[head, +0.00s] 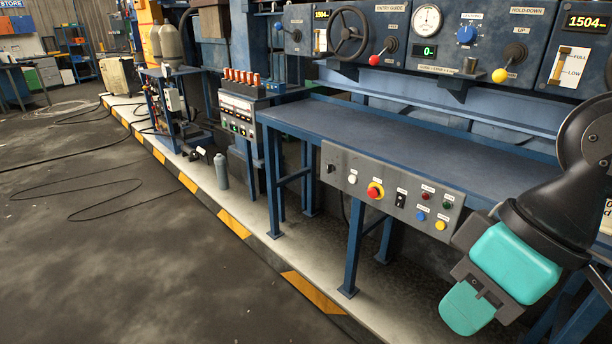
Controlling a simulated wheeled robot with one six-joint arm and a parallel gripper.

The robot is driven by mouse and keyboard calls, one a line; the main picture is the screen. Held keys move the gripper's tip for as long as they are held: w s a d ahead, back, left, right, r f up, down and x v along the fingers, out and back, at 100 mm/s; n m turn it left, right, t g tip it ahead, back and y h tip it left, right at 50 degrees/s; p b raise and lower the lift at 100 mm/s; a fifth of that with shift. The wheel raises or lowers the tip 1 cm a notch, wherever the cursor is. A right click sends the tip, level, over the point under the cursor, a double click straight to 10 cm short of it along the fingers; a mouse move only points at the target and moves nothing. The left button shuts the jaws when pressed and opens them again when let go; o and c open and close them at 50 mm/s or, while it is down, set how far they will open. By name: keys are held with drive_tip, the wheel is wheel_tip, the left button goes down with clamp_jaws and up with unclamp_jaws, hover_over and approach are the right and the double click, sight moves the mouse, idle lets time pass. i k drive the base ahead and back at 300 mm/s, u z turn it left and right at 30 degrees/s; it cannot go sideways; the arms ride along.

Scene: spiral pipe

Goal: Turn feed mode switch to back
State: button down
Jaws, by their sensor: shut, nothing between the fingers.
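A grey control panel (350,158) is fixed to the front edge of the blue table.
The panel also has a red emergency stop (375,191), a white button (352,179), a blue button (420,216) and a yellow button (440,225). The blue table (350,125) has a bare top. Machine levers and gauges stand behind it. Open floor (130,250) lies left.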

sight(330, 167)
drive_tip(key=u, duration=0.2)
drive_tip(key=i, duration=0.5)
drive_tip(key=u, duration=1.6)
drive_tip(key=i, duration=3.3)
drive_tip(key=z, duration=3.8)
